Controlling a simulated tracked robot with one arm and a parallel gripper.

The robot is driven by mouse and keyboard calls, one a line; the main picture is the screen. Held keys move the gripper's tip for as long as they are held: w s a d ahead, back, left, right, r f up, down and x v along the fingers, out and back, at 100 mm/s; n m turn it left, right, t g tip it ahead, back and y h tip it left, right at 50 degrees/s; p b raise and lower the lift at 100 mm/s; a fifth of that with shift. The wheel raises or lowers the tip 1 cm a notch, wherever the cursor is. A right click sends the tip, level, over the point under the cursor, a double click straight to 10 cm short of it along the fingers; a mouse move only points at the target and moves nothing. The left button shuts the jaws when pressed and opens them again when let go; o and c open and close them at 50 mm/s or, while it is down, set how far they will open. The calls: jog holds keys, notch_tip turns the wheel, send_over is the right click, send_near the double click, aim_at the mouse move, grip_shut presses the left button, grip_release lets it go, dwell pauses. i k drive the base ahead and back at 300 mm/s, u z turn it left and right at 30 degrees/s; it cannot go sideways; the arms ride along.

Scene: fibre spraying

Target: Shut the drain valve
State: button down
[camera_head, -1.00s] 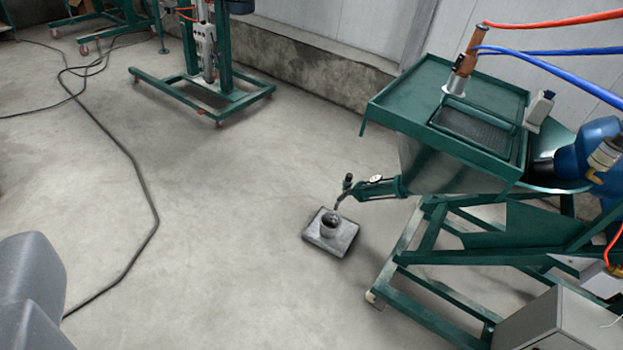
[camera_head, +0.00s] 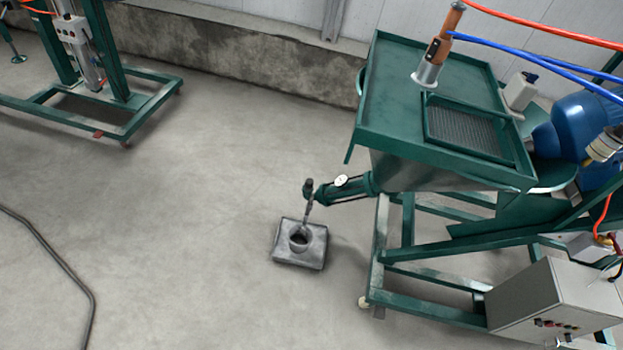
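The drain valve (camera_head: 309,190) appears to be the small dark fitting at the end of a green pipe (camera_head: 345,188) that sticks out left from the green hopper machine (camera_head: 440,165). A round gauge (camera_head: 341,181) sits on the pipe. A thin spout hangs from the fitting toward a grey cup (camera_head: 300,238) on a square grey tray (camera_head: 313,254) on the floor. The valve is too small to tell whether it is open or shut. My gripper does not show in this view.
The green machine's frame (camera_head: 430,310) and a grey control box (camera_head: 555,295) stand at the right. A second green wheeled frame (camera_head: 125,120) stands at the upper left. A black cable (camera_head: 62,265) lies on the floor at left. The concrete floor (camera_head: 180,230) between is clear.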

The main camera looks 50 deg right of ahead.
aim_at(310, 202)
jog(key=z, duration=0.55)
jog(key=i, duration=1.05)
jog(key=z, duration=1.1)
jog(key=i, duration=0.35)
jog(key=z, duration=0.05)
jog(key=k, duration=0.95)
jog(key=z, duration=0.15)
jog(key=i, duration=0.95)
jog(key=u, duration=0.05)
